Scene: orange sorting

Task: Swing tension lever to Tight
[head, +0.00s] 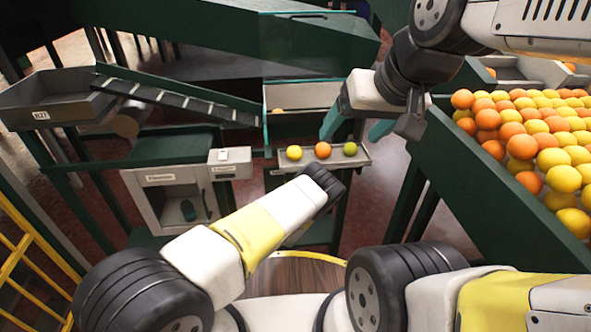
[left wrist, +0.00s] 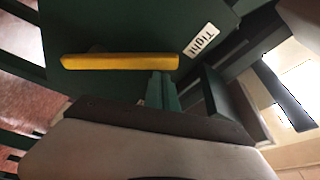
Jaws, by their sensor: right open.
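The tension lever is a yellow bar (left wrist: 120,62) in the left wrist view, lying nearly level across a dark green panel (left wrist: 110,25). A white label reading "Tight" (left wrist: 201,40) is on the panel, just above and right of the bar's right end. My left gripper (left wrist: 162,76) has its narrow green fingers together, with tips at the bar's lower edge near its right end. I cannot tell whether they touch. In the head view my left gripper is hidden beyond the dark wrist. My right gripper (head: 355,128) is open and empty, above the small fruit ledge.
In the head view, three fruits (head: 323,150) sit on a small ledge (head: 362,158). A bin of many oranges (head: 445,150) stands at right. A conveyor (head: 180,98), a grey tray (head: 60,98) and a white cabinet (head: 150,205) are at left. Yellow railing (head: 22,245) borders the lower left.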

